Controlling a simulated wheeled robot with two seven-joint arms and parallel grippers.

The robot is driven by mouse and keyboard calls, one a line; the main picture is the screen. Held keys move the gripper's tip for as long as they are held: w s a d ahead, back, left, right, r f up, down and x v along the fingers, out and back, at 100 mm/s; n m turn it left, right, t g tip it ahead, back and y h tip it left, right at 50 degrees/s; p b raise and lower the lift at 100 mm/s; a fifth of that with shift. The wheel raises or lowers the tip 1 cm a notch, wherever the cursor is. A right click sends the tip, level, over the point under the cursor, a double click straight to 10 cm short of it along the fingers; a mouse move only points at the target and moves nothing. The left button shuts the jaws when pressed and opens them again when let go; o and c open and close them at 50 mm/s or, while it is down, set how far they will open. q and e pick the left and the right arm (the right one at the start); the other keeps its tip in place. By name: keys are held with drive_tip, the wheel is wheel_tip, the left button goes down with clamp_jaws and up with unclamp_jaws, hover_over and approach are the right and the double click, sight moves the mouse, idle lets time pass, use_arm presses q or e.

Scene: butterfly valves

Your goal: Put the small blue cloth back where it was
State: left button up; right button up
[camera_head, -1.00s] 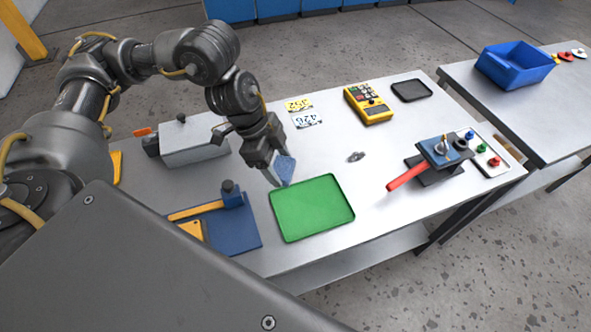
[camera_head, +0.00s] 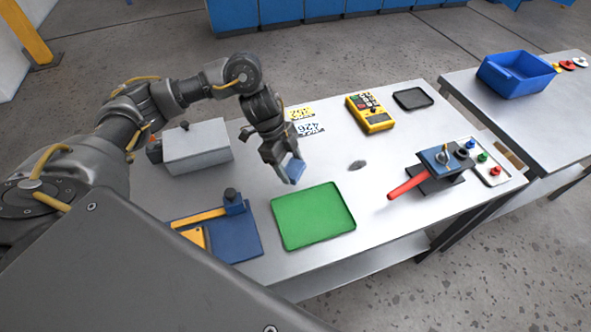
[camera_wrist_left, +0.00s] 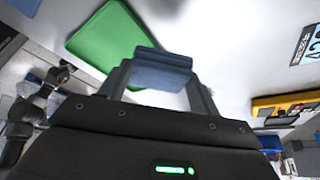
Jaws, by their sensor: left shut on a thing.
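The small blue cloth (camera_head: 295,171) is in the fingers of my left gripper (camera_head: 287,168), above the table just behind the green tray. In the left wrist view the cloth (camera_wrist_left: 160,68) is pinched between the two fingertips (camera_wrist_left: 158,75) and looks folded. The green tray (camera_head: 313,216) lies empty on the near part of the table; it also shows in the left wrist view (camera_wrist_left: 105,36). Whether the cloth touches the table is hard to tell, but it seems to be held above it. My right gripper is not in view.
A grey box (camera_head: 197,147) stands left of my gripper. A blue board with a yellow arm (camera_head: 237,241) lies left of the tray. Number cards (camera_head: 308,128), a yellow meter (camera_head: 370,113), a black tray (camera_head: 413,98) and a red-handled valve (camera_head: 408,187) are farther right.

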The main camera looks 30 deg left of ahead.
sight(291, 158)
use_arm(q)
drive_tip(key=w+f, duration=0.2)
drive_tip(key=f, duration=0.1)
drive_tip(key=shift+w+a, duration=0.1)
drive_tip(key=shift+w, duration=0.2)
drive_tip(key=shift+w+f, duration=0.15)
drive_tip(key=shift+f, duration=1.55)
drive_tip(key=shift+f, duration=0.1)
drive_tip(key=shift+f, duration=0.1)
drive_tip(key=o, duration=1)
drive_tip(key=shift+r, duration=0.25)
drive_tip(key=v, duration=1.2)
